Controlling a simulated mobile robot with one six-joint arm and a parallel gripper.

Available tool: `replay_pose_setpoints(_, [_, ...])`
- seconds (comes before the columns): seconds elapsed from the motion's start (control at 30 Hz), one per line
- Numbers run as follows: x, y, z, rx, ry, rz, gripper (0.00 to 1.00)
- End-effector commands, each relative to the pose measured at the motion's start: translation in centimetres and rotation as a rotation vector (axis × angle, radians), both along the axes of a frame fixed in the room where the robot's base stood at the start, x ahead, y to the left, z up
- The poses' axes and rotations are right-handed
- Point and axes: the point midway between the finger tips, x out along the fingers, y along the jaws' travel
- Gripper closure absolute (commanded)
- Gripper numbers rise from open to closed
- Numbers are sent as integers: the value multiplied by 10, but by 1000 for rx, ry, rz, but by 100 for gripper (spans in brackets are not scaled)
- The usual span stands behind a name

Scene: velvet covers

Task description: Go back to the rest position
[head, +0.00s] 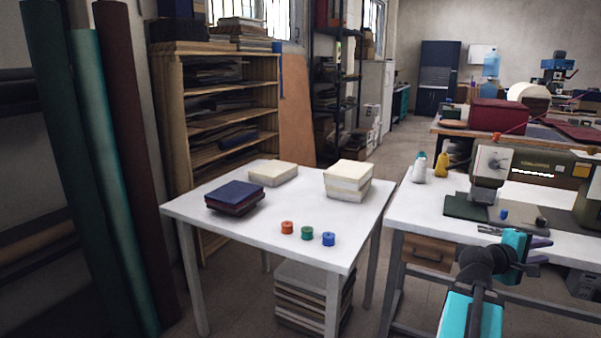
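My arm reaches in from the bottom right of the head view, with turquoise links and dark joints. Its far end, where my gripper (515,243) is, stands in front of the right-hand table, below the sewing machine. I cannot make out the fingers, so I cannot tell whether it is open or shut. I see nothing clearly held. Dark purple-grey shapes (540,242) show just right of it; whether they lie on the table is unclear.
A white table (350,225) bears dark blue and red covers (234,195), cream blocks (347,180) and red, green and blue spools (307,232). A sewing machine (535,170) stands on the right-hand table (425,210). Fabric rolls (105,150) lean at left. A floor gap separates the tables.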

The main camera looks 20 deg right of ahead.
Motion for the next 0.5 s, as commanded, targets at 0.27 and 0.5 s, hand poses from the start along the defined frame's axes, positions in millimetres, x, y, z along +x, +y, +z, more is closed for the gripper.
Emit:
replay_pose_setpoints(0.27, [17, 7, 4, 2, 1, 25, 74])
replay_pose_setpoints(0.5, [45, 20, -2, 19, 15, 67, 74])
